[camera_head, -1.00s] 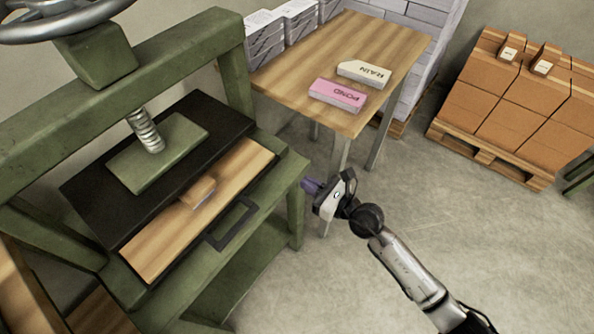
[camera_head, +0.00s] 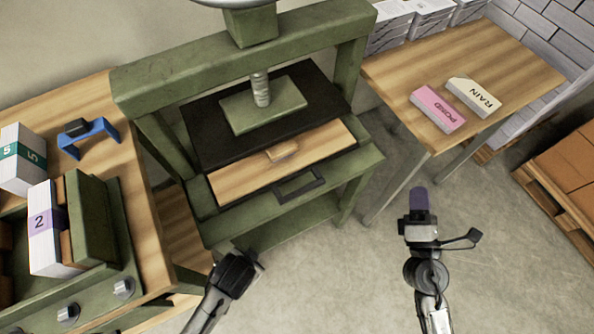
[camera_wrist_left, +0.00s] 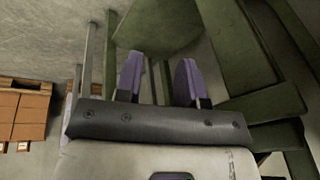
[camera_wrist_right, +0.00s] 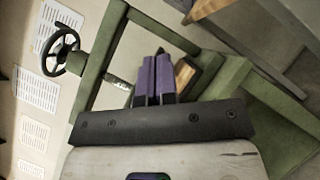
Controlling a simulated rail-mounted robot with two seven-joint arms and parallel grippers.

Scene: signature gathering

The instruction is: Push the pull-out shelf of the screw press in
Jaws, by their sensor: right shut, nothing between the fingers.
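The green screw press (camera_head: 345,60) stands in the middle of the head view. Its pull-out shelf (camera_head: 228,182) has a light wooden top, sticks out in front of the black plate and has a dark handle (camera_head: 300,184) on its front. A small wooden block (camera_head: 283,151) sits at the shelf's rear edge. My right gripper (camera_head: 418,200) is shut and empty, to the right of the press and apart from it. In the right wrist view its purple fingers (camera_wrist_right: 153,78) are together. My left gripper (camera_wrist_left: 159,82) is open and empty; its fingers are unclear in the head view, low in front of the press.
A wooden table (camera_head: 510,60) at the right holds a pink POND block (camera_head: 437,108) and a white RAIN block (camera_head: 473,97). Boxes on a pallet (camera_head: 565,170) stand far right. The floor in front is clear.

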